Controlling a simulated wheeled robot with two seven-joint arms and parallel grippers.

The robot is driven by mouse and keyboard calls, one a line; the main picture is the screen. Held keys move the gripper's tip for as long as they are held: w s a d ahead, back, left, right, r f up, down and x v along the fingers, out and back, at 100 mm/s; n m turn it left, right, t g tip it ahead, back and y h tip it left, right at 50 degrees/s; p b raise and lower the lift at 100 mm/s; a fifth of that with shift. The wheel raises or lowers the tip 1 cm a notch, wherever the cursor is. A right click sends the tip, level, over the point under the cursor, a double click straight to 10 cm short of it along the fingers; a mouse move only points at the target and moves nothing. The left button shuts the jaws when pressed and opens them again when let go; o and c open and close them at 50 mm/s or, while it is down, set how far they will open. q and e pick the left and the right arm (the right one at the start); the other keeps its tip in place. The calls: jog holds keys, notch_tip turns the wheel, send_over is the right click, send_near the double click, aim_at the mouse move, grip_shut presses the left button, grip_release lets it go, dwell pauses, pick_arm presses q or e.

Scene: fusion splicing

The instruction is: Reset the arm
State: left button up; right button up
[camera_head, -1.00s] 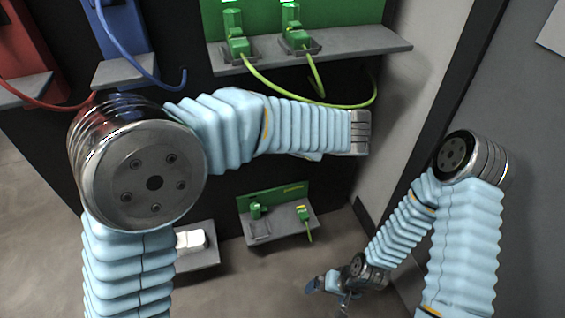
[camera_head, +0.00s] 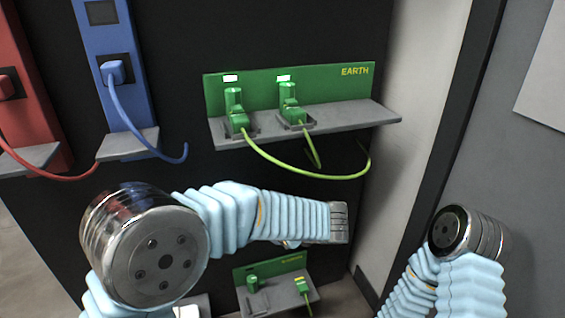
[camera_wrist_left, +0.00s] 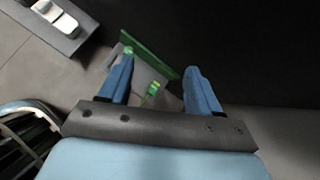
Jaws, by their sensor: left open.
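My left arm (camera_head: 230,220) reaches across the head view from the lower left, bent at a metal joint, its end pointing right. Its gripper is hidden in the head view. In the left wrist view the left gripper (camera_wrist_left: 158,88) is open, its two blue fingers apart with nothing held between them. Beyond the fingers is a small green-backed shelf (camera_wrist_left: 135,68) with a green plug (camera_wrist_left: 153,88) on it. My right arm (camera_head: 455,265) shows at the lower right of the head view; its gripper is out of the frame.
A green EARTH panel (camera_head: 330,83) with a grey shelf (camera_head: 360,114) holds two green plugs with yellow-green cables. Blue (camera_head: 112,60) and red (camera_head: 25,100) panels stand at left. A lower green shelf (camera_head: 270,268) is partly behind my left arm. A pale wall is at right.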

pick_arm(q)
jog(key=s+a+f+n+g+h, duration=0.25)
jog(key=s+f+n+g, duration=0.2)
jog(key=f, duration=0.65)
jog(key=s+a+f+n+g+h, duration=0.2)
jog(key=s+a+f+n+g, duration=0.3)
jog(key=f, duration=0.6)
jog(key=s+a+f+n+t+h, duration=0.1)
jog(key=s+a+f+n+h, duration=0.1)
jog(key=s+f+n, duration=0.3)
jog(key=s+a+f+n+t+h, duration=0.1)
jog(key=s+f+n, duration=0.4)
jog(key=n, duration=0.8)
jog(key=s+a+h, duration=0.1)
jog(key=s, duration=0.2)
jog(key=shift+s+a+f, duration=0.35)
